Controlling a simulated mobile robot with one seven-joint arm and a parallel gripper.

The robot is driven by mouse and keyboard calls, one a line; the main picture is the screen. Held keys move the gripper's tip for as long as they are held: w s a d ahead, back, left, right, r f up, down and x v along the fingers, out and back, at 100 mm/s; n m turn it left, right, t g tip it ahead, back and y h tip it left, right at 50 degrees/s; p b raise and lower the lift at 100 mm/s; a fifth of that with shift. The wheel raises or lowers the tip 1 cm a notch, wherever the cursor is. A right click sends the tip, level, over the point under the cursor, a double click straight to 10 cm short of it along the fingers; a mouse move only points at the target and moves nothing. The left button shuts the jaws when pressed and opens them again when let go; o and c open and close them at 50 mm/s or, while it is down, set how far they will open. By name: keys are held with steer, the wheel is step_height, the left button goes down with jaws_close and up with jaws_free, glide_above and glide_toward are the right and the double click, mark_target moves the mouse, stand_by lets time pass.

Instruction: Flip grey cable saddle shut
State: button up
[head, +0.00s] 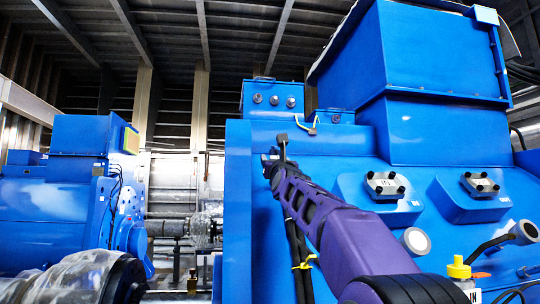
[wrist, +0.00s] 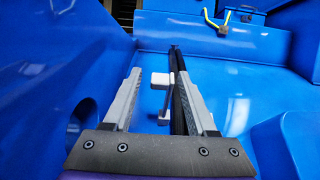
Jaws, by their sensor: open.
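A small light-grey piece, which looks like the cable saddle (wrist: 161,80), shows in the wrist view between my fingers. It has a block-like end and a thin upright part beside a black cable (wrist: 177,95). I cannot tell clearly how its flap stands. My gripper (wrist: 160,73) is open, with one grey finger on each side of the piece. I see no clear contact. In the head view my gripper (head: 270,160) is at the far end of my purple arm, close to the blue motor housing. The saddle cannot be made out there.
The blue motor housing (head: 440,130) rises to the right, with lugged terminal blocks (head: 385,184) on its face. A yellow-green wire (wrist: 229,16) lies beyond the fingers. A blue wall (wrist: 60,70) stands close on the left. A yellow-capped bottle (head: 458,270) is at lower right.

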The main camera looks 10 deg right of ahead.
steer(key=shift+w+r, duration=0.25)
steer(key=shift+w, duration=0.3)
steer(key=shift+s, duration=0.1)
jaws_close()
stand_by(1.0)
